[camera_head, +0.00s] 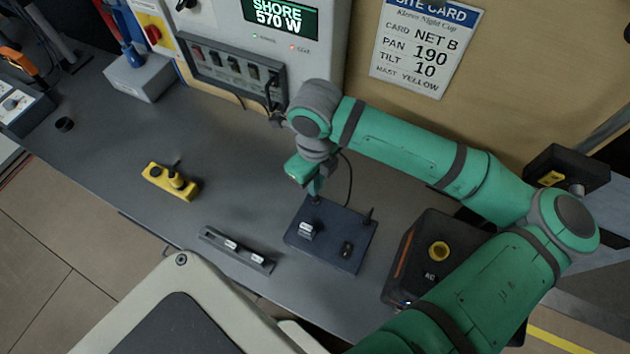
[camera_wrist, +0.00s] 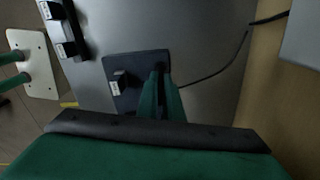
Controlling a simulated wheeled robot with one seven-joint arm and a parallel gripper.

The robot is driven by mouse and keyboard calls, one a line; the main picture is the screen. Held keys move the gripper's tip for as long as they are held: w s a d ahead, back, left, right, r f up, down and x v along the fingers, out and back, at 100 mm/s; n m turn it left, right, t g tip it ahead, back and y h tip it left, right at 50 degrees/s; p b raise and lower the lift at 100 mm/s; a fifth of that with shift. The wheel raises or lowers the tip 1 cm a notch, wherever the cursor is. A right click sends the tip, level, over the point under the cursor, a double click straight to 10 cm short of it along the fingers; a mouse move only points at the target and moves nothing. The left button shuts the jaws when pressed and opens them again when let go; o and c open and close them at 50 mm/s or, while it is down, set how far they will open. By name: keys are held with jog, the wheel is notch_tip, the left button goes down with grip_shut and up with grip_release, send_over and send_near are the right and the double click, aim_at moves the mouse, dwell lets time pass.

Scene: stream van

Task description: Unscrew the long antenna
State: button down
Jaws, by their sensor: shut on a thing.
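A dark blue box (camera_head: 327,243) with a cable lies flat on the grey counter. It also shows in the wrist view (camera_wrist: 113,65). My gripper (camera_head: 316,194) points down at the box's back left corner and is shut on an upright antenna there. The antenna is almost wholly hidden by the fingers, so I cannot tell its length or whether its base is still in the box. In the wrist view my fingers (camera_wrist: 160,78) meet over the box's edge. A short dark antenna (camera_head: 368,215) stands at the box's back right corner.
A black case with a yellow knob (camera_head: 438,251) stands right of the box. A dark rack with white-labelled pieces (camera_head: 237,249) lies left, near the front edge. A yellow block (camera_head: 170,182) lies farther left. Bare counter lies between. A switch panel (camera_head: 232,70) is behind.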

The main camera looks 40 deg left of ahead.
jog(key=c, duration=2)
grip_release()
jog(key=shift+w, duration=0.1)
jog(key=shift+m, duration=1.1)
jog(key=shift+d+m, duration=0.1)
jog(key=shift+m, duration=0.9)
jog(key=shift+s+m, duration=0.2)
jog(key=shift+m, duration=1.7)
